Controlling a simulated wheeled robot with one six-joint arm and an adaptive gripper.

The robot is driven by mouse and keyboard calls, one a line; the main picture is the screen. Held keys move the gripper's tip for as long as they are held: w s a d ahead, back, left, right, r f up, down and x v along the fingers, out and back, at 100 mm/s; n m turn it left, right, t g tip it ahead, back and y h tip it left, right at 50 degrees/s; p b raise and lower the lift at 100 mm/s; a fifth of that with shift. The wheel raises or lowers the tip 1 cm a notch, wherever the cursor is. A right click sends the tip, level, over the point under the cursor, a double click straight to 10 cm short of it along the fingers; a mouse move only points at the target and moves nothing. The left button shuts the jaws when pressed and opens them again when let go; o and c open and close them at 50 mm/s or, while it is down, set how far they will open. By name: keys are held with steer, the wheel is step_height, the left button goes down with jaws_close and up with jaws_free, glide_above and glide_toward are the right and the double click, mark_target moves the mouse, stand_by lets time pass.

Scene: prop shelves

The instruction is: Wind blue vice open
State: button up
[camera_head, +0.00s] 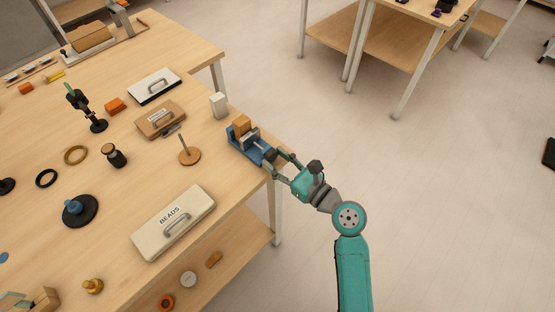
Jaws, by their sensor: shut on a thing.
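The blue vice (249,150) sits at the right edge of the wooden table, near its corner. A light wooden block (242,123) stands at its far end, between or against the jaws; I cannot tell how tightly it is held. My gripper (273,158) reaches in from the right at the near end of the vice, over the table edge. It is shut on the vice's handle end, which the fingers mostly hide.
A white block (218,105) stands just behind the vice. A wooden peg stand (189,155) is to its left.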

steer(key=n, duration=0.4)
steer(key=shift+n, duration=0.4)
stand_by(0.4)
steer(key=o, duration=1.1)
steer(key=shift+f, duration=0.1)
